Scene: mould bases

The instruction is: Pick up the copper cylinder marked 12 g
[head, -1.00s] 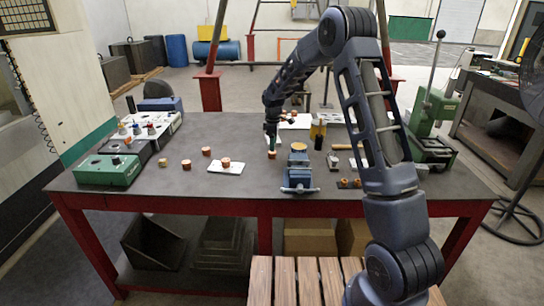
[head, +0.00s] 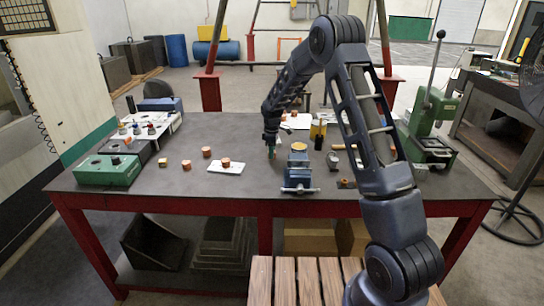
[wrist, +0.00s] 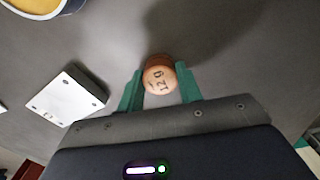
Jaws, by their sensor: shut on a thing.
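The copper cylinder marked 12 g (wrist: 159,76) shows in the wrist view with its marked top face toward the camera. My gripper (wrist: 160,84) is shut on it, with one green finger on each side. In the head view my gripper (head: 271,154) is low over the grey table (head: 240,188), just left of the blue vise. The cylinder is hidden or too small to make out there. I cannot tell whether it still touches the table.
Copper cylinders stand to the left (head: 186,164), farther back (head: 206,151) and on a white plate (head: 236,169). The blue vise (head: 299,178) is close on the right. A white plate (wrist: 68,95) lies near the gripper in the wrist view.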

